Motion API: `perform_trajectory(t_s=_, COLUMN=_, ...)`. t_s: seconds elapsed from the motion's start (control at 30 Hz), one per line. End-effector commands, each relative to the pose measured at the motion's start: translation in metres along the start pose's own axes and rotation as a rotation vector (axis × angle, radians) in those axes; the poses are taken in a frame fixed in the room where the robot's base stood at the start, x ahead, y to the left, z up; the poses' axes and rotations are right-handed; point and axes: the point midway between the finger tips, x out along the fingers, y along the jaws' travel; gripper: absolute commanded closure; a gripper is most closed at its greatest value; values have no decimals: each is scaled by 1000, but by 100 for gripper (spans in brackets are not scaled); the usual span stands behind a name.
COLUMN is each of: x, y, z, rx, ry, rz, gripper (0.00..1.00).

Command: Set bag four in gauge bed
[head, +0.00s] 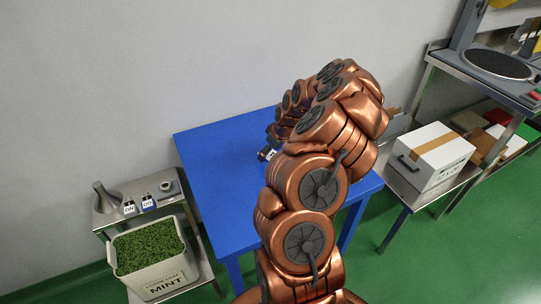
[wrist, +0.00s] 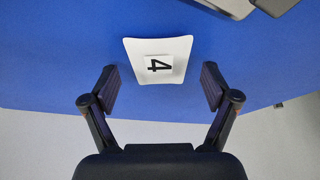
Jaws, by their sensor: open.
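Bag four, a white tapered piece marked "4" (wrist: 140,50), shows in the wrist view, over the blue table (wrist: 50,60). My gripper (wrist: 160,88) is open, with one dark finger on each side of the bag's lower end. A clear gap shows between each finger and the bag, and I cannot tell the height between them. A grey piece (wrist: 234,5) is cut off at the top right of the wrist view; I cannot tell whether it is the gauge bed. In the head view my copper arm hides most of the work area.
The blue table (head: 215,165) has clear room at left. A bin of green mint (head: 150,245) and a small metal stand (head: 100,215) are at left. A white box (head: 437,150) sits on a metal bench at right. A wall is behind.

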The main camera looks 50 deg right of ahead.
Motion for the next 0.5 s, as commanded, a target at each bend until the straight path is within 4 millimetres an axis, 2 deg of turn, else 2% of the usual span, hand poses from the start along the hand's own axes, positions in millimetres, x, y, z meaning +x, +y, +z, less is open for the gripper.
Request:
perform_trajectory(t_s=0.47, x=1, y=0, z=0, rx=0, ry=0, rz=0, gripper=14)
perform_trajectory(t_s=0.5, x=1, y=0, z=0, rx=0, ry=0, rz=0, gripper=17)
